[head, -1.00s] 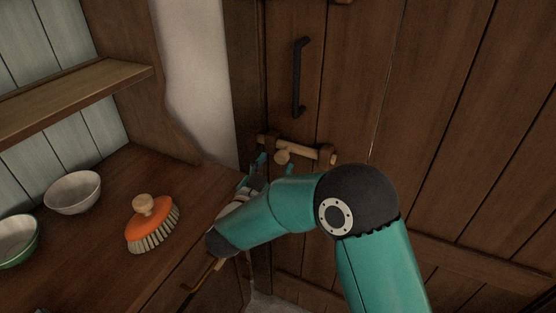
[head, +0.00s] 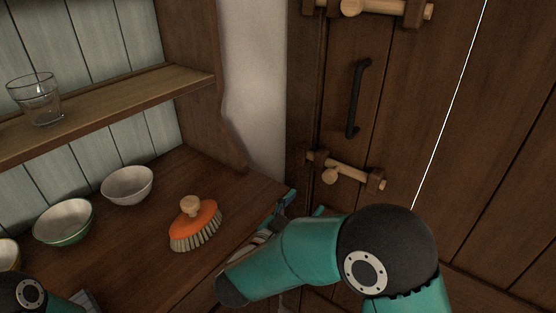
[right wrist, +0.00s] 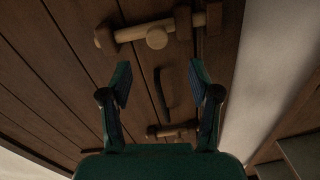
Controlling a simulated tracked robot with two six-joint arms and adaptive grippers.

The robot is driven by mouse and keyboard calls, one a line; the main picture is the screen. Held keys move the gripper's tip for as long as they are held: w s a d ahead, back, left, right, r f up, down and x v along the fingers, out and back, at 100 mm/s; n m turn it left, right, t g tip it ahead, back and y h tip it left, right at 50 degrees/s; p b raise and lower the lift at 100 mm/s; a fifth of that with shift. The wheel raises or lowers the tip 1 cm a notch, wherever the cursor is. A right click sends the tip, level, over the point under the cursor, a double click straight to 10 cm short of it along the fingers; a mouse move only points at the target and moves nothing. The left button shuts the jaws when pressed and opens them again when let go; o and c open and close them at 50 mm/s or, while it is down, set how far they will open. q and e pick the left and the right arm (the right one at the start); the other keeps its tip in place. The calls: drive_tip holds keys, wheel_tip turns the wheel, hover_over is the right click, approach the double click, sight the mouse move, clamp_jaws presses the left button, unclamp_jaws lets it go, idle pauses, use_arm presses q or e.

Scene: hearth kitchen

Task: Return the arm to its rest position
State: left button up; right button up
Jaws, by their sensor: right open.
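My right arm comes in from the lower right in the head view. Its gripper (head: 304,203) is partly hidden behind my own forearm, in front of the plank door (head: 400,130) and below left of the lower wooden bolt (head: 352,174). In the right wrist view the two fingers of this gripper (right wrist: 161,82) stand wide apart with nothing between them. Beyond them are a large wooden bolt (right wrist: 130,33), the dark door handle (right wrist: 165,88) and a smaller wooden bolt (right wrist: 178,128), all apart from the fingers. A piece of my left arm shows at the lower left corner; its gripper is out of view.
An orange brush (head: 196,222) lies on the wooden counter (head: 160,275), left of my right arm. Two bowls (head: 63,221) (head: 127,184) stand farther left. A glass (head: 37,97) stands on the shelf (head: 130,103). The counter's edge runs close to my right forearm.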

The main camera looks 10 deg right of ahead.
drive_tip(key=d+f+g+h+p, duration=0.1)
drive_tip(key=d+f+g, duration=0.15)
drive_tip(key=d, duration=0.35)
drive_tip(key=d+f+g+p, duration=0.1)
drive_tip(key=d+f, duration=0.3)
drive_tip(key=d, duration=0.1)
drive_tip(key=s+d+f+n+y+p, duration=0.15)
drive_tip(key=f+y, duration=0.25)
drive_tip(key=f, duration=0.5)
drive_tip(key=s+d+f+n+y, duration=0.1)
drive_tip(key=s+f+n+y, duration=0.2)
drive_tip(key=f, duration=0.5)
drive_tip(key=s+a+f+n+g+y, duration=0.2)
drive_tip(key=s+a+f+g+y, duration=0.2)
drive_tip(key=s+a, duration=0.4)
drive_tip(key=s+a+f+n+g+y, duration=0.2)
drive_tip(key=s+a+f+g+y, duration=0.2)
drive_tip(key=s+a+y, duration=0.3)
drive_tip(key=s+a+f, duration=0.1)
drive_tip(key=s, duration=0.3)
drive_tip(key=shift+s+a+f, duration=0.3)
drive_tip(key=shift+n+g+p, duration=0.25)
drive_tip(key=shift+p, duration=0.05)
